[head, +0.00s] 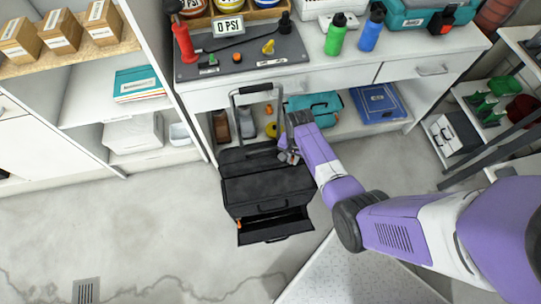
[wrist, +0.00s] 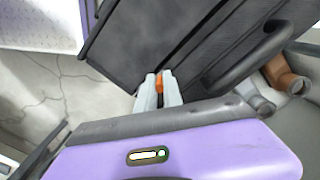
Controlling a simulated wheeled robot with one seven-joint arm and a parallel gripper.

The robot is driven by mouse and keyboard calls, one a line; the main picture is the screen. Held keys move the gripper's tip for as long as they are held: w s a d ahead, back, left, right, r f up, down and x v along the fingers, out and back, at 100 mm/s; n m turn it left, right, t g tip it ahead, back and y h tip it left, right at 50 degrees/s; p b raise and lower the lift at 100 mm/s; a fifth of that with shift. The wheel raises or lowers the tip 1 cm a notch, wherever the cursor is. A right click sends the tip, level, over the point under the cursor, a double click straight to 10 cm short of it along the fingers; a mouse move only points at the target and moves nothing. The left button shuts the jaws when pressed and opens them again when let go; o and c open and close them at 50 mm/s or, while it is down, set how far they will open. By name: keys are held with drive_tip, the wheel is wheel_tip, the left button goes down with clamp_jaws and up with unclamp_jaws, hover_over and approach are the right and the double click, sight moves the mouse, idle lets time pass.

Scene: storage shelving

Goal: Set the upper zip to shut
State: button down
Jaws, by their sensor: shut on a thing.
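A black wheeled bag (head: 265,190) stands on the floor with its pull handle raised. My gripper (head: 289,157) is at the bag's upper right edge. In the wrist view my gripper (wrist: 160,82) is shut on a small orange zip pull (wrist: 159,86), beside the bag's black fabric (wrist: 150,35). In the head view the held pull is hidden by my gripper. Another orange pull (head: 239,225) shows at the left of the lower compartment (head: 275,232), which gapes open at the front. The upper lid looks nearly flat; its zip line is too small to follow.
A white workbench (head: 340,80) stands behind the bag, with a teal case (head: 313,107) and a blue case (head: 378,104) on its lower shelf. Floor (head: 130,220) is clear to the left.

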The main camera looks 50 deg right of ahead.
drive_tip(key=shift+s+d, duration=0.8)
drive_tip(key=shift+d, duration=0.25)
drive_tip(key=shift+s+d, duration=0.75)
drive_tip(key=shift+d, duration=0.3)
drive_tip(key=c, duration=1.5)
unclamp_jaws()
drive_tip(key=shift+d, duration=0.1)
drive_tip(key=shift+r+p, duration=0.15)
drive_tip(key=shift+p, duration=0.15)
wheel_tip(320, 180, up, 8)
drive_tip(key=shift+f+p, duration=0.25)
drive_tip(key=shift+p, duration=0.55)
